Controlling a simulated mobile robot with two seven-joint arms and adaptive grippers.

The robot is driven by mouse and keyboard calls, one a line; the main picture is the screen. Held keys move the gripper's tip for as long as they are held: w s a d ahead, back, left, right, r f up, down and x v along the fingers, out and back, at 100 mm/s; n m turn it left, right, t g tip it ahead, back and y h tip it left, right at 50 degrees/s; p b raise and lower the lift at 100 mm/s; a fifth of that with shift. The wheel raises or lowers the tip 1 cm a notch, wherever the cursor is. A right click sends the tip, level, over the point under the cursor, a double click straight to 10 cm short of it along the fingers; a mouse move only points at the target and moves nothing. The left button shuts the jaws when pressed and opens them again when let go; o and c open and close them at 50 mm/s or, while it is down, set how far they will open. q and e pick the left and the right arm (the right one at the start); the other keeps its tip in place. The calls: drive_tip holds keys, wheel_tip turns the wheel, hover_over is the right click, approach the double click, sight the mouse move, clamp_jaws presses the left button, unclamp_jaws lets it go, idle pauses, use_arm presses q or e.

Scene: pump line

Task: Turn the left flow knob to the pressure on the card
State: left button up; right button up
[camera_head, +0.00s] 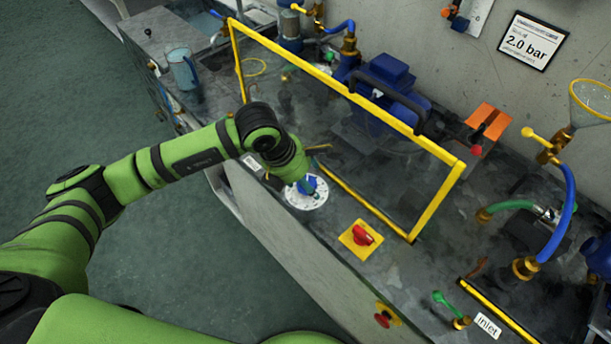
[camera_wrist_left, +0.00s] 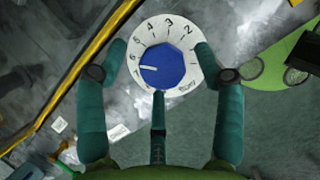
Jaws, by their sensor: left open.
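The left flow knob is a blue knob (camera_wrist_left: 163,68) on a round white dial (camera_wrist_left: 166,30) with printed numbers; the white dial (camera_head: 306,196) also shows at the bench's front edge in the head view. The knob's white pointer line points left in the wrist view, towards the higher numbers, away from the 2 at upper right. My left gripper (camera_wrist_left: 160,56) is open, with teal fingers on either side of the dial and one below; in the head view, my left gripper (camera_head: 303,185) partly covers the knob. The card (camera_head: 532,41) on the wall reads 2.0 bar. My right gripper is not in view.
A yellow-framed guard (camera_head: 440,200) stands just behind the dial. A red switch on a yellow plate (camera_head: 360,239) is to its right. A blue pump (camera_head: 385,75), hoses and a clear jug (camera_head: 181,68) stand farther back. Open floor lies in front of the bench.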

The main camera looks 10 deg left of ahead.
use_arm(q)
drive_tip(key=shift+d+f, duration=0.1)
drive_tip(key=shift+f, duration=0.2)
drive_tip(key=c, duration=1.1)
drive_tip(key=shift+r, duration=0.1)
